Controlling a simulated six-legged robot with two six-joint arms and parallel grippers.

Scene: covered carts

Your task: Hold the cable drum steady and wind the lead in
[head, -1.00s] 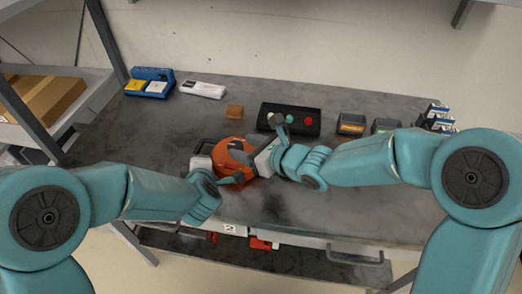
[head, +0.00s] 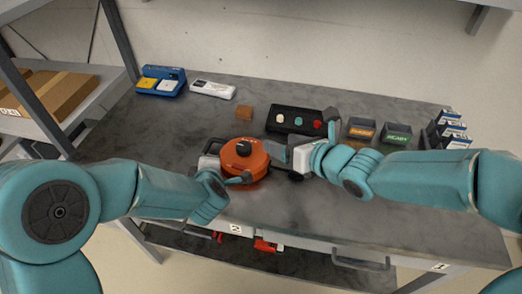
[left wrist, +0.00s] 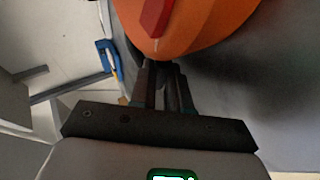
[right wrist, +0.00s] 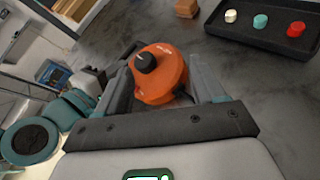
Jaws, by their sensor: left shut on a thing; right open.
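The orange cable drum (head: 245,163) stands on the grey cart top, with a black knob (head: 243,148) on its upper face. My left gripper (head: 240,179) is at the drum's near left side. In the left wrist view, its fingers (left wrist: 165,82) are close together at the drum's lower edge, below a red part (left wrist: 154,17); what they grip is hidden. My right gripper (head: 298,137) is open and empty, just right of the drum. In the right wrist view the drum (right wrist: 160,75) shows between its spread fingers. I cannot clearly make out the lead.
Behind the drum are a small brown block (head: 244,112) and a black tray (head: 283,121) with coloured knobs. Labelled bins (head: 361,130) stand at the back right. A blue holder (head: 161,82) and a white device (head: 212,89) are at the back left. The front right top is clear.

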